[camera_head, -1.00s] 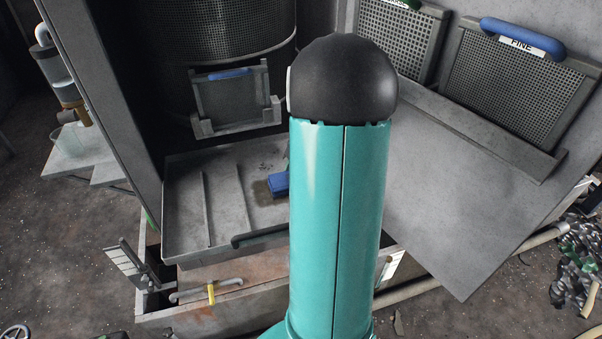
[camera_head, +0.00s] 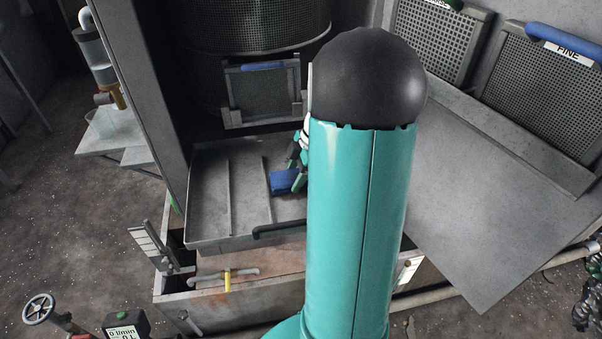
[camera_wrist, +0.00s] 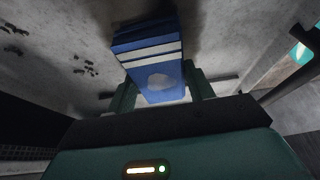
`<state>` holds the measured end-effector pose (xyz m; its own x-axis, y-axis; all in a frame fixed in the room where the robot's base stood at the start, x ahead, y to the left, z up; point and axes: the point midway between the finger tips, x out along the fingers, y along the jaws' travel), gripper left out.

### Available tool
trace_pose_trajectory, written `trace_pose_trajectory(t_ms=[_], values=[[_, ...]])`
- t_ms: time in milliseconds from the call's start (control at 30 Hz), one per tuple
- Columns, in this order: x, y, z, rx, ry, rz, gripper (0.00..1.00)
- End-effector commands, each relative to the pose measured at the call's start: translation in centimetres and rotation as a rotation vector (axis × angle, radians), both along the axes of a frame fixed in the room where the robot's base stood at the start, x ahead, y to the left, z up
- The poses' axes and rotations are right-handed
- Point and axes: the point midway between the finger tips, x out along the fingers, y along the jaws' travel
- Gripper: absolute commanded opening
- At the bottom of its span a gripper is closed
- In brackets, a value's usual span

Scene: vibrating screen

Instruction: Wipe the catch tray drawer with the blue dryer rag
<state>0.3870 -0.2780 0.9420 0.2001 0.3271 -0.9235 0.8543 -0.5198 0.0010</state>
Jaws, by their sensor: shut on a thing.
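The catch tray drawer (camera_head: 205,211) is a shallow grey metal tray with thin ribs and a dark front handle (camera_head: 279,229), pulled out below the round screen. The blue rag (camera_head: 284,182) is over its right part, at or close to the floor; exact contact is unclear. In the wrist view the rag (camera_wrist: 160,82) is a folded blue block with white stripes and a pale patch, between the two teal fingers. My gripper (camera_head: 297,164) is shut on it, partly hidden behind my arm. Dark specks (camera_wrist: 85,66) mark the tray floor beside the rag. My arm hides the tray's right end.
A small mesh panel (camera_head: 264,92) stands behind the tray. A sloped grey plate (camera_head: 470,190) lies to the right, below mesh screens, one labelled FINE (camera_head: 540,85). A trough with a pipe (camera_head: 228,278) is below the tray. A handwheel (camera_head: 39,308) is at lower left.

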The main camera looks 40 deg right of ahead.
Motion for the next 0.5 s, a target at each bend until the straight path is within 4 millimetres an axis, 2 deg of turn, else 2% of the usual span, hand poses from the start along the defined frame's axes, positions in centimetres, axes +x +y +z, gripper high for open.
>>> trace_pose_trajectory(t_ms=[200,500], values=[[0.6,0.9,0.0,0.001,0.000,0.001,0.34],[-0.7,-1.0,0.0,0.000,0.000,-0.001,0.34]])
